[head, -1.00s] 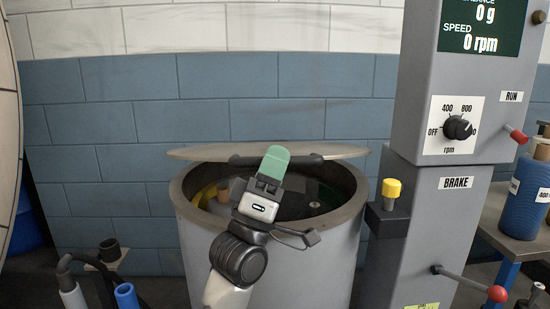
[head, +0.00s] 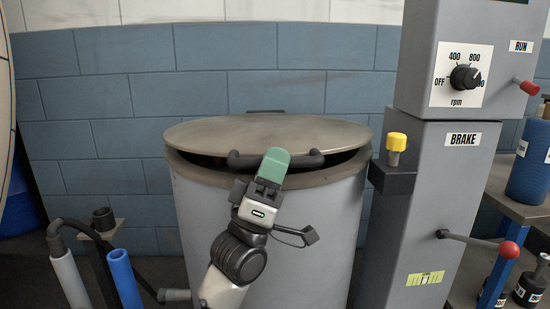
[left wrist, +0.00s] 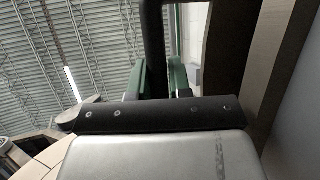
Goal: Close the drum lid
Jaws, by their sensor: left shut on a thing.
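The drum (head: 270,230) is a grey cylinder in the middle of the head view. Its round metal lid (head: 265,130) lies low over the opening, tilted slightly up at the front, with a dark gap under its front edge. A dark bar handle (head: 305,160) runs along the lid's front. My left gripper (head: 272,168) has green fingers and is shut on the handle at the drum's front. In the left wrist view the dark handle (left wrist: 153,50) passes between the green fingers. My right gripper is not in view.
A grey control column stands right of the drum, with a rpm knob (head: 465,77), a yellow button (head: 396,142) and a red-knobbed brake lever (head: 508,250). A blue bottle (head: 530,165) stands on a table at right. Pipes (head: 122,275) stand at lower left.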

